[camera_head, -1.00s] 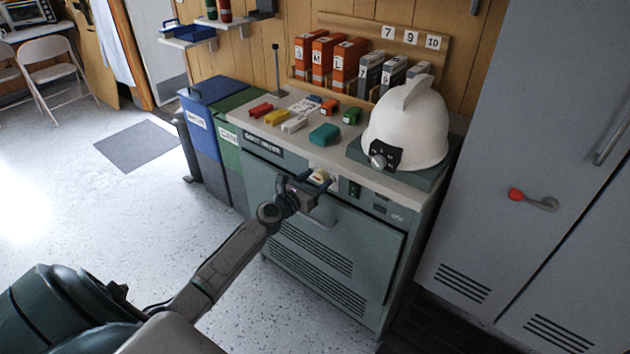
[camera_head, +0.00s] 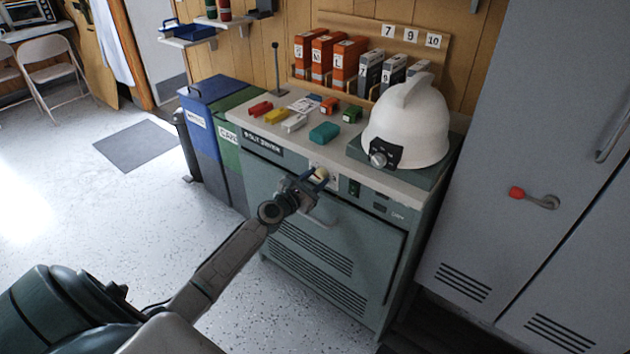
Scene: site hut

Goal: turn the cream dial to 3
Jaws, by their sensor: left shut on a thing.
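The cream dial (camera_head: 320,173) is on the upper front panel of the grey-green cabinet (camera_head: 350,243), on a pale plate. My left gripper (camera_head: 312,179) is at the dial, its fingers shut around it. The gripper and wrist hide part of the dial and its markings, so I cannot read its setting. My right gripper is not in view.
A blue bin (camera_head: 203,145) stands left of the cabinet. A tall grey locker (camera_head: 540,130) stands right.

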